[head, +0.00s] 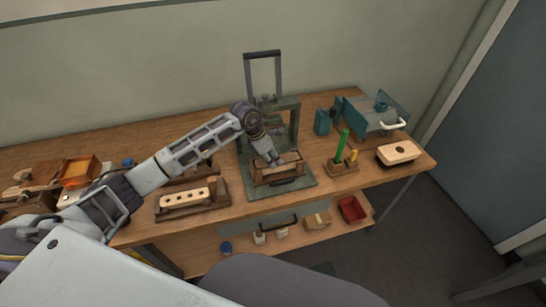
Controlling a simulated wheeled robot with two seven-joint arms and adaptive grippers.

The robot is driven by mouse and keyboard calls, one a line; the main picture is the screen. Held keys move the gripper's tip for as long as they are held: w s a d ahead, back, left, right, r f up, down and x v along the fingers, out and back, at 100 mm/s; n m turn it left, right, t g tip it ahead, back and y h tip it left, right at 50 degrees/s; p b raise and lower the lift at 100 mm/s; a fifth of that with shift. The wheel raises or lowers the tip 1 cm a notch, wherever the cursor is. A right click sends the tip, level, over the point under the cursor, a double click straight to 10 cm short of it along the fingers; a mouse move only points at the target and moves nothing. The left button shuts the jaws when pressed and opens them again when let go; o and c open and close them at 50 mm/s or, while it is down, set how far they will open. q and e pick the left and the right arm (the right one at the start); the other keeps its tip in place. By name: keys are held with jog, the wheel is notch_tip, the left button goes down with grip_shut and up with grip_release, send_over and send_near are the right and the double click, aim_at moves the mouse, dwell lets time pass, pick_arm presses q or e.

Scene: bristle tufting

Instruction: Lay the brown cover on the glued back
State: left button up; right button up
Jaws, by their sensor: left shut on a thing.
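My left gripper (275,162) reaches in from the left and points down over the front of the press. It is shut on a brown wooden piece (290,163), which looks like the cover, at the wooden holder (278,179) on the press base. The gripper hides part of this piece. The glued back cannot be made out under it, and I cannot tell whether the two touch. My right gripper is not in view.
The press (296,126) has a tall handle frame behind my gripper. A holed pale block (185,196) sits in a tray to the left. Green and yellow items stand in a rack (342,168); a pale block (398,152) and a teal fixture (372,118) are right.

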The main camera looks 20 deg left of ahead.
pick_arm(q)
jog(key=shift+f, duration=0.2)
jog(key=o, duration=1.5)
jog(key=shift+r, duration=0.15)
jog(key=shift+p+v, duration=1.9)
jog(key=shift+v, duration=2)
jog(key=shift+s, duration=0.15)
